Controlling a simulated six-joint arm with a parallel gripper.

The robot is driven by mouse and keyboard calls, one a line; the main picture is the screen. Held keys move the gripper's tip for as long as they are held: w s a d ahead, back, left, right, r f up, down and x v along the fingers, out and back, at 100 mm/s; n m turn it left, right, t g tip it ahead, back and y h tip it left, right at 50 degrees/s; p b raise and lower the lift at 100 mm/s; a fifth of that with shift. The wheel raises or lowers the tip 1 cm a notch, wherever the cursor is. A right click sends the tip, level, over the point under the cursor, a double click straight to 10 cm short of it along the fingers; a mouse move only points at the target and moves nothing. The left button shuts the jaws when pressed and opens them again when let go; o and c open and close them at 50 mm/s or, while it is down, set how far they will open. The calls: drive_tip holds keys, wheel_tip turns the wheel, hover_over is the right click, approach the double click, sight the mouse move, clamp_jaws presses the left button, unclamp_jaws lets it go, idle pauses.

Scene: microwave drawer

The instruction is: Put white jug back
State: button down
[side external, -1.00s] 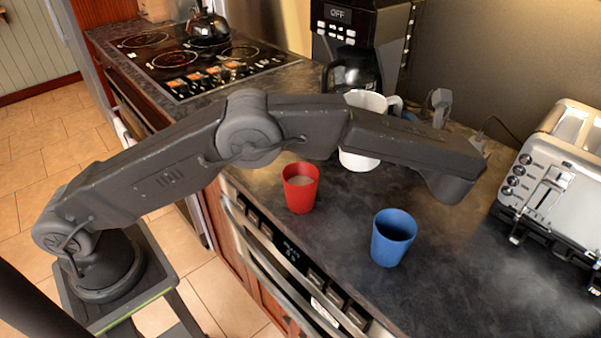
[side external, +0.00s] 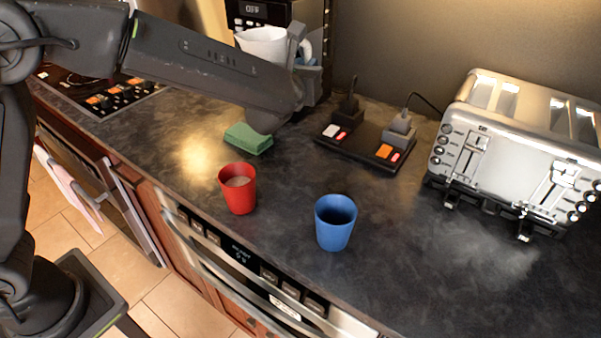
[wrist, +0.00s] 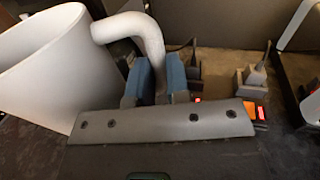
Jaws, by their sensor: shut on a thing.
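The white jug (side external: 263,43) is raised in front of the black coffee machine, its lower part hidden behind my arm in the side view. In the wrist view the jug (wrist: 60,65) fills the left side, with its handle (wrist: 145,35) curving to the right. My gripper (wrist: 157,82) has its blue pads closed on either side of the handle. In the side view my gripper (side external: 304,55) is partly hidden by my wrist. Whether the jug holds anything is not visible.
A green sponge (side external: 248,138), red cup (side external: 238,190) and blue cup (side external: 335,223) stand on the dark counter (side external: 285,180). A power strip (side external: 365,144) with plugs lies behind. A toaster (side external: 510,150) is at right, the coffee machine (side external: 315,20) behind the jug. The front-right counter is clear.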

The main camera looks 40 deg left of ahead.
drive_tip(key=s+a+f+m+h, duration=0.1)
drive_tip(key=s+f+m+h, duration=0.35)
drive_tip(key=s+h, duration=0.25)
drive_tip(key=shift+m+h, duration=0.5)
drive_tip(key=shift+m, duration=0.05)
drive_tip(key=shift+w+d+f, duration=0.15)
drive_tip(key=shift+d+f, duration=2.6)
drive_tip(key=shift+d, duration=0.15)
drive_tip(key=shift+w+d+f, duration=0.1)
drive_tip(key=shift+d+f, duration=2.6)
drive_tip(key=shift+d, duration=0.15)
drive_tip(key=shift+f, duration=0.1)
drive_tip(key=shift+f, duration=0.1)
drive_tip(key=c, duration=1.1)
unclamp_jaws()
